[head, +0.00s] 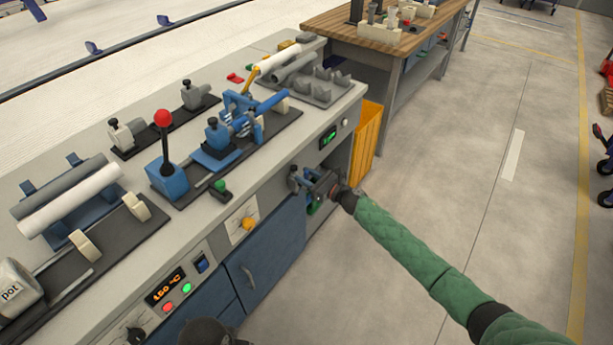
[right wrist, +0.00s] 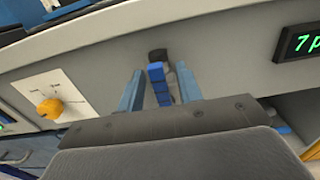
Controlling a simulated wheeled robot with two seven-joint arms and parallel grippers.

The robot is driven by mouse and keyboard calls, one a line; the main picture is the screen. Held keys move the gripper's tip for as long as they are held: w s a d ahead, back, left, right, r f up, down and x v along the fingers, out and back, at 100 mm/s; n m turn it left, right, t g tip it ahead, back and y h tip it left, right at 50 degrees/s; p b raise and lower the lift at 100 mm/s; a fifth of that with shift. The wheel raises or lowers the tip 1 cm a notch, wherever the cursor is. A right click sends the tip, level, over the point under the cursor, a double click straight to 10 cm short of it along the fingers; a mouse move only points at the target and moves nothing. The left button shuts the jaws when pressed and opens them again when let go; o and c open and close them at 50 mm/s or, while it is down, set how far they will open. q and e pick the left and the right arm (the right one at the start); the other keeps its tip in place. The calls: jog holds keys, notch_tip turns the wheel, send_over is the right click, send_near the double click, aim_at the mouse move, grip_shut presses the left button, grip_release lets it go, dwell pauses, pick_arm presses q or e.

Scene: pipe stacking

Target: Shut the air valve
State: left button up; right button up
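The air valve (right wrist: 158,84) is on the front panel of the bench, with a blue handle and a dark grey top. In the right wrist view it stands between the two blue fingers of my right gripper (right wrist: 159,73). The fingers are open, with a gap visible on each side of the handle. In the head view my right gripper (head: 308,184) is at the bench front below the green display, and mostly hides the valve. A dark rounded shape at the bottom edge may be part of my left arm; no left fingers show.
A green pressure display (head: 328,137) is on the panel above right. A yellow knob (head: 249,224) on a white plate is to the left, above a blue cabinet door (head: 262,262). A red-ball lever (head: 163,118) stands on the bench top.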

grip_shut()
